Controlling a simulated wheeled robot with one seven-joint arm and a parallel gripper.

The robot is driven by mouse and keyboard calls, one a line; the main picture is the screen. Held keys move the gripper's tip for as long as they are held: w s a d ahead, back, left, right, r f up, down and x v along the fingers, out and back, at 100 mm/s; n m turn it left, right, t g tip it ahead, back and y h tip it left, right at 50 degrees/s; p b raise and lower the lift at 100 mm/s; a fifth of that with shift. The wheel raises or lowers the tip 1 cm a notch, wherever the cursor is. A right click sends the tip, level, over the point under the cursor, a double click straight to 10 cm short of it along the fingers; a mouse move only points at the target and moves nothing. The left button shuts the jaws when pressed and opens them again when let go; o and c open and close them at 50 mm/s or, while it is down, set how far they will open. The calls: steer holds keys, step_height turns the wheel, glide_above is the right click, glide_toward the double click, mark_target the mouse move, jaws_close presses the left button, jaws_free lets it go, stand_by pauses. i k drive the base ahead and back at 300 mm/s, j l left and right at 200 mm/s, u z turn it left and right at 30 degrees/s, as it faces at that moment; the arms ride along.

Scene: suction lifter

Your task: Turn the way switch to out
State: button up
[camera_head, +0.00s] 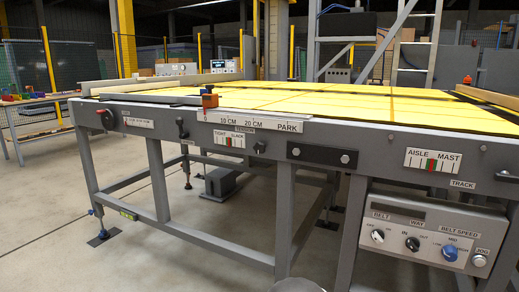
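The way switch (412,244) is a round black knob on the grey control panel (395,258) at the lower right of the head view. The label WAY is above it, with IN at its upper left and OUT at its upper right. Its pointer mark is too small to read surely. The belt knob (377,236), white with OFF and ON marks, is to its left. The blue belt speed knob (450,253) and the round jog button (479,261) are to its right. My gripper is not in view.
The panel hangs under the front edge of a long grey table with a yellow top (350,97). A table leg (350,232) stands just left of the panel. A black handle (508,177) juts out above its right end. The floor at the left is open.

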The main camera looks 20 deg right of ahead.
mark_target(412, 243)
steer(key=z, duration=1.95)
steer(key=j+z, duration=0.2)
steer(key=j, duration=0.2)
steer(key=k+j+z, duration=0.2)
steer(key=j, duration=0.15)
steer(key=i, duration=0.05)
